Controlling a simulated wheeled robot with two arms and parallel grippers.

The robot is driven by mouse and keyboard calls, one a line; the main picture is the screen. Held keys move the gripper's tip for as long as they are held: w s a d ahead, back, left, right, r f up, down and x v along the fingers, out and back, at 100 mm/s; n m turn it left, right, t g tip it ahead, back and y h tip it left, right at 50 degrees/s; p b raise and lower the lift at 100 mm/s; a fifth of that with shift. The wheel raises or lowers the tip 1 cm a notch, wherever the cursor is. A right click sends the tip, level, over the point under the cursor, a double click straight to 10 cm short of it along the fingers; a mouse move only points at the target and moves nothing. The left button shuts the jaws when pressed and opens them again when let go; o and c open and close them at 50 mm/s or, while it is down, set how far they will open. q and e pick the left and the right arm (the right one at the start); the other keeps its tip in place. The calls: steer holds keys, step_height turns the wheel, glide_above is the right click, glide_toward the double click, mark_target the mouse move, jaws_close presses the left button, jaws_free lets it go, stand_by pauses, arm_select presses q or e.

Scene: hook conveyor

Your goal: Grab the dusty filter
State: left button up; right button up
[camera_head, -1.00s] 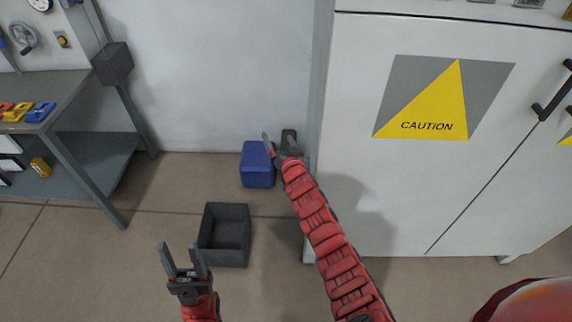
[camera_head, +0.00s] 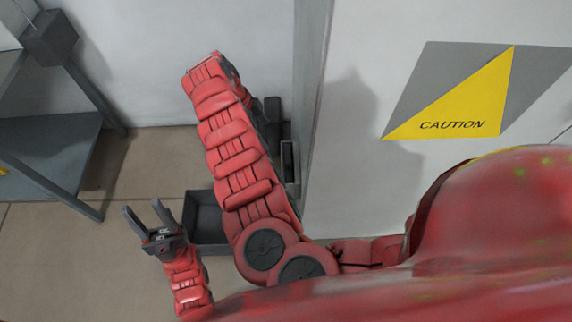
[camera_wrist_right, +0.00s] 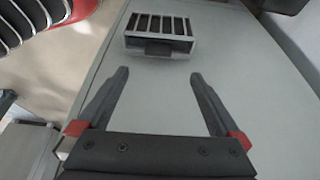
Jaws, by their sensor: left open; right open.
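A light-framed box with dark slats and a dark tab on its near side, which looks like the filter (camera_wrist_right: 158,28), is on a pale cabinet surface in the right wrist view. My right gripper (camera_wrist_right: 160,78) is open and empty, its two fingers pointing towards the filter with a gap between. In the head view my right arm hides most of that gripper and I cannot make out the filter clearly. My left gripper (camera_head: 142,205) is open and empty over the floor at the lower left.
A white cabinet (camera_head: 360,190) with a caution sign (camera_head: 470,100) stands on the right. A dark open bin (camera_head: 204,222) is on the floor, partly behind my right arm. A grey workbench (camera_head: 50,150) is at the left. Floor between bench and bin is clear.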

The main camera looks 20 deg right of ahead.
glide_above(288, 156)
steer(key=w+a, duration=0.1)
steer(key=a, duration=0.2)
step_height(288, 156, down, 8)
steer(key=x, duration=0.2)
steer(key=p+x, duration=0.1)
steer(key=x, duration=0.2)
steer(key=shift+s+d+r, duration=0.1)
steer(key=shift+s+d, duration=0.1)
steer(key=shift+d, duration=0.1)
steer(key=shift+f, duration=0.2)
jaws_close()
